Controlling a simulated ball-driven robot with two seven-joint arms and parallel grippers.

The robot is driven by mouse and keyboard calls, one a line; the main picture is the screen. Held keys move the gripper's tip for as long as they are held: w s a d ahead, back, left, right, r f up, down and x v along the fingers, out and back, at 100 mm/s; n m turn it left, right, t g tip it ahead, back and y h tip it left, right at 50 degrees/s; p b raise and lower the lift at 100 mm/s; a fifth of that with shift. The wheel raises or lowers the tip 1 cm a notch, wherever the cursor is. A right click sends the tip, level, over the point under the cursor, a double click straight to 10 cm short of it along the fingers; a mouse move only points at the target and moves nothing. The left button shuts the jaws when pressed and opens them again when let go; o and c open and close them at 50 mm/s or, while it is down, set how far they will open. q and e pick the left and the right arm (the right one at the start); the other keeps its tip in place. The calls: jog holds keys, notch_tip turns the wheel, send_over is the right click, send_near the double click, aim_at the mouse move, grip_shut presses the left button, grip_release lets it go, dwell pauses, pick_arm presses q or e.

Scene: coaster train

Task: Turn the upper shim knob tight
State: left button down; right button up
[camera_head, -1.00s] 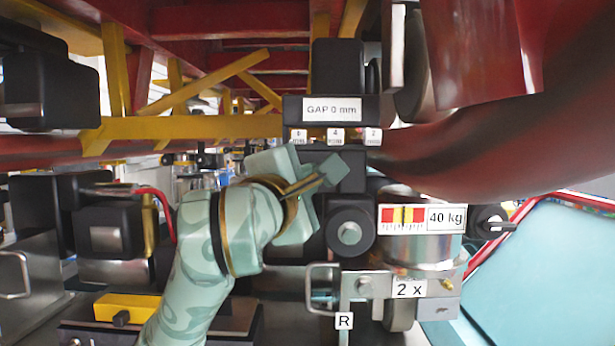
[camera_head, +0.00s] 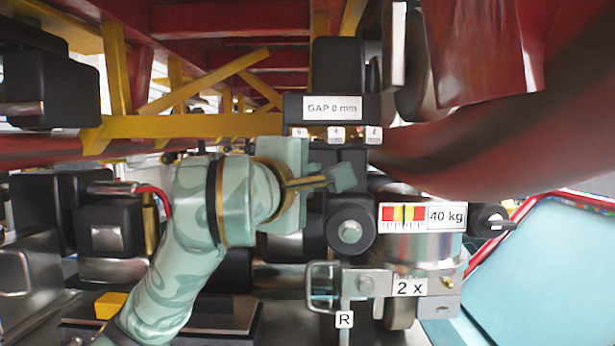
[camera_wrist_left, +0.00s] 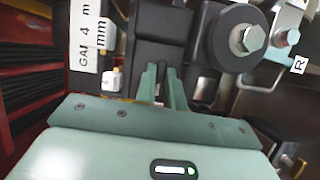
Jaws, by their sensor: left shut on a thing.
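My left gripper (camera_head: 340,178) reaches in from the left, its fingertips against the black brake block (camera_head: 350,157) below the gap sign. In the left wrist view its two narrow green fingers (camera_wrist_left: 162,84) are close together. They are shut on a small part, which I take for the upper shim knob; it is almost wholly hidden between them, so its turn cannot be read. The gap sign (camera_head: 333,108) reads "GAP 0 mm" in the head view. My right gripper is not in view.
Just below the fingers is a round black roller with a bolt (camera_head: 350,232). A 40 kg gauge (camera_head: 423,217), a "2 x" plate (camera_head: 408,288) and a handle marked R (camera_head: 344,320) lie lower right. A thick red tube (camera_head: 480,150) hangs at the right.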

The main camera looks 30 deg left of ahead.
pick_arm(q)
jog(key=shift+f, duration=0.1)
jog(key=c, duration=1.5)
grip_release()
jog(key=shift+d, duration=0.1)
jog(key=s+b, duration=0.2)
jog(key=s, duration=0.3)
jog(key=s+b, duration=0.1)
jog(key=s, duration=0.5)
jog(key=s+d+b, duration=0.1)
jog(key=s+b, duration=0.1)
jog(key=s, duration=0.3)
jog(key=shift+s+b, duration=0.15)
jog(key=shift+b, duration=0.2)
